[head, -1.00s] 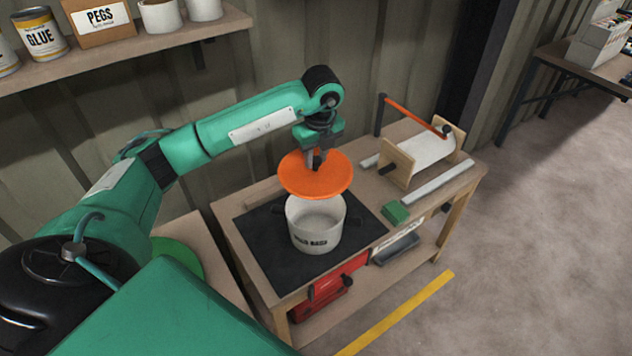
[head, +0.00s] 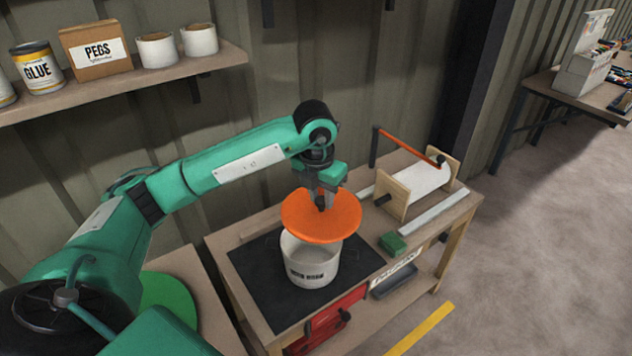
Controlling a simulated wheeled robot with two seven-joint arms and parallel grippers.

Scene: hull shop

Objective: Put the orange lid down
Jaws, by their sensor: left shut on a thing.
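The orange lid (head: 322,222) is a round disc, held roughly level above a white pot (head: 309,267) in the head view. My left gripper (head: 321,205) is shut on the lid's dark knob from above, and its fingers hide most of the knob. The lid covers the back part of the pot's mouth from view. Whether it touches the rim I cannot tell. The pot stands upright on a black mat (head: 262,286) on the wooden bench. My right gripper is not in view.
On the bench to the right are a wooden-ended roller (head: 428,180) with an orange-armed crank, a grey metal bar (head: 435,213) and a green block (head: 393,243). A shelf (head: 130,84) with tins and a box hangs at upper left. A green disc (head: 166,300) lies left of the bench.

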